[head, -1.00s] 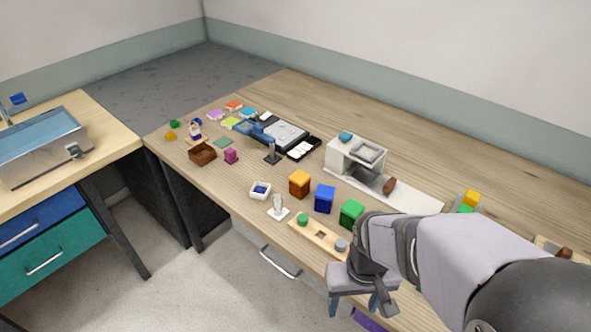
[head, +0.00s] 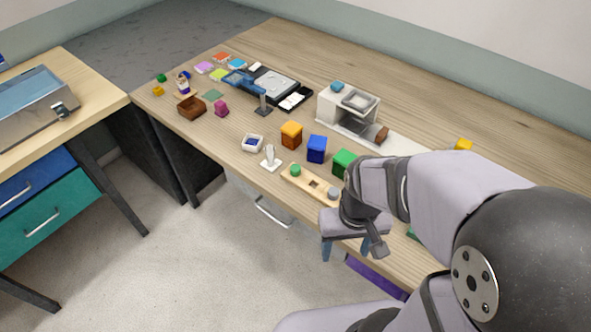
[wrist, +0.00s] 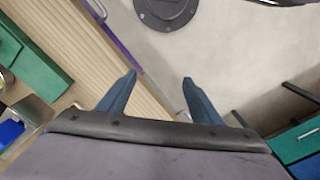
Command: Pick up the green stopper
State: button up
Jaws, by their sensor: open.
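The green stopper (head: 296,170) is a small round piece at the left end of a narrow wooden board (head: 313,184) near the desk's front edge. A grey stopper (head: 333,193) sits at the board's other end. My gripper (head: 346,252) hangs past the front edge, right of and nearer than the board, apart from the green stopper. In the wrist view its two blue fingers (wrist: 159,76) are spread with nothing between them. The green stopper is not identifiable in the wrist view.
A green block (head: 344,163), blue block (head: 316,149) and orange block (head: 291,134) stand behind the board. A white stand with an upright piece (head: 270,159) is just left of it. A white machine (head: 347,108) stands farther back. A purple drawer (head: 375,275) is below the desk edge.

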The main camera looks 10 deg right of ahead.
dwell(0.4)
jog(key=c, duration=0.3)
